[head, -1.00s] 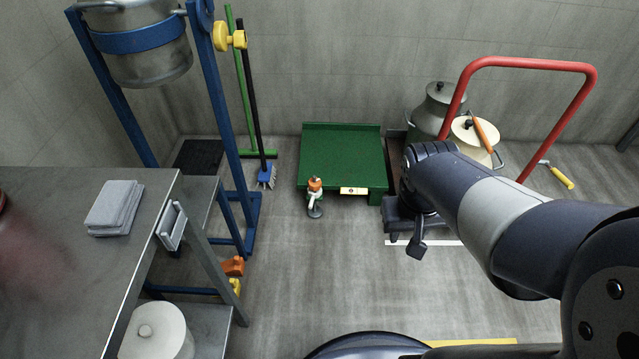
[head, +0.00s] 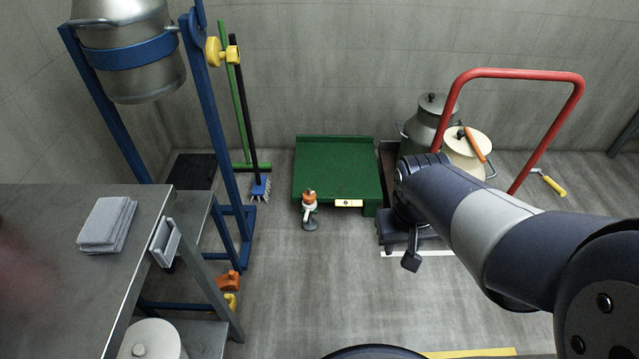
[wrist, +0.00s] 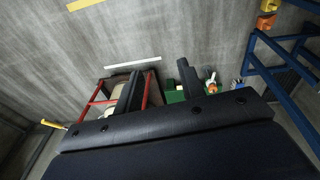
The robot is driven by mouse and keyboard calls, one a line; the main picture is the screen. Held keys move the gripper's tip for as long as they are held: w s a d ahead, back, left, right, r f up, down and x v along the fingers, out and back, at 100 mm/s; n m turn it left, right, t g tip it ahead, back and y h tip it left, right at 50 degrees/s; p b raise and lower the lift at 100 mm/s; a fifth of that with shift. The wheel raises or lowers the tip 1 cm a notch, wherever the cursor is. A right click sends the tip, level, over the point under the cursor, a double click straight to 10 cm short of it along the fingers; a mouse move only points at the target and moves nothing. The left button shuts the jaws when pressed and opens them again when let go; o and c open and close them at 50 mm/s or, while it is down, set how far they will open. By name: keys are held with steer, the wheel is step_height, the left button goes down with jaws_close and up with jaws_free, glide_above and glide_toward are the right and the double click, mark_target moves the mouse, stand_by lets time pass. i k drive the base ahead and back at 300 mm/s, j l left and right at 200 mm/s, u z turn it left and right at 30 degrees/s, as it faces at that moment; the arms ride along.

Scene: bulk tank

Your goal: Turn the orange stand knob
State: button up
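An orange knob-like piece (head: 229,281) sits low by the blue stand (head: 214,150), above a yellow one (head: 230,301). In the wrist view the orange piece (wrist: 265,22) is at the upper right, beside the blue stand's bars (wrist: 283,60). A yellow knob (head: 220,51) is on the stand's upright, near the metal can (head: 130,80). My gripper (wrist: 160,78) shows two dark fingers apart with nothing seen between them. In the head view it is low at the right (head: 411,260), well away from the orange piece.
A steel table (head: 60,290) with grey cloths (head: 106,224) fills the left. A green platform (head: 338,170) with a small orange-topped fitting (head: 309,205) before it stands at the back. A red-handled cart (head: 520,75) is right, with cans (head: 467,150). The middle floor is clear.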

mark_target(310, 198)
steer(key=i+j, duration=0.1)
steer(key=i, duration=1.1)
